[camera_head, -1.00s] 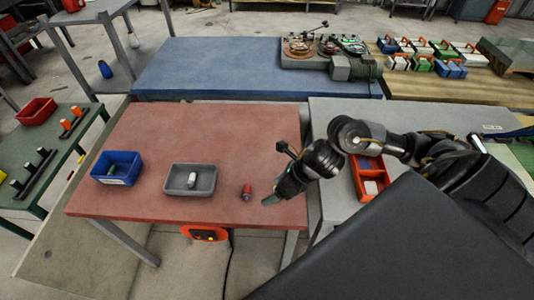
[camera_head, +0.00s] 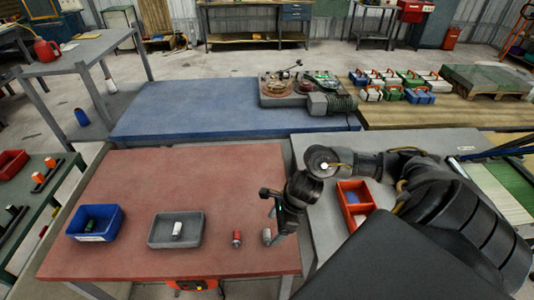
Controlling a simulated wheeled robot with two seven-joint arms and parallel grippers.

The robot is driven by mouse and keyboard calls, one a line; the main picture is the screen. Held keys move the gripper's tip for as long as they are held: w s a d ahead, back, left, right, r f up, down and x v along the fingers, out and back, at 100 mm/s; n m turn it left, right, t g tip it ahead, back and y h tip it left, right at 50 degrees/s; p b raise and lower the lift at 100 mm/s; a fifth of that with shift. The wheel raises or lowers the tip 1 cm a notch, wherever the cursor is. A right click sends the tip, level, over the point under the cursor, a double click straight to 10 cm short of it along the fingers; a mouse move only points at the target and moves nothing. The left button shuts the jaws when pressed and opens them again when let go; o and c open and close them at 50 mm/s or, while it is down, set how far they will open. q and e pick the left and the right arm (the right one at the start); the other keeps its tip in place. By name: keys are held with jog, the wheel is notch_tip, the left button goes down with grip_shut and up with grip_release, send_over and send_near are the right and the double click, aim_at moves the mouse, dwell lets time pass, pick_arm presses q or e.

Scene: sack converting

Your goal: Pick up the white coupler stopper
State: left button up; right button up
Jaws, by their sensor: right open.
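A small white stopper (camera_head: 177,229) stands in the shallow grey tray (camera_head: 153,241) on the red table (camera_head: 190,170). It looks upright, and nothing touches it except the tray. My right gripper (camera_head: 267,215) is over the table's right part, to the right of the tray, with its fingers apart and nothing between them. A small red cylinder (camera_head: 237,238) with a pale end stands on the table between the tray and the gripper. My left gripper is out of view.
A blue bin (camera_head: 84,235) with small items inside stands left of the tray. An orange-red divided box (camera_head: 341,192) sits on the grey table to the right, beside my right arm. The back half of the red table is clear.

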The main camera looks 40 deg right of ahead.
aim_at(267, 236)
jog(key=shift+a+f, duration=0.2)
jog(key=shift+f, duration=0.1)
jog(key=p+x, duration=0.1)
jog(key=x, duration=0.2)
jog(key=shift+w+a+f+p, duration=0.1)
jog(key=shift+f+p, duration=0.2)
jog(key=shift+w+f, duration=0.1)
jog(key=shift+f, duration=0.3)
jog(key=c, duration=1.1)
jog(key=shift+r, duration=0.1)
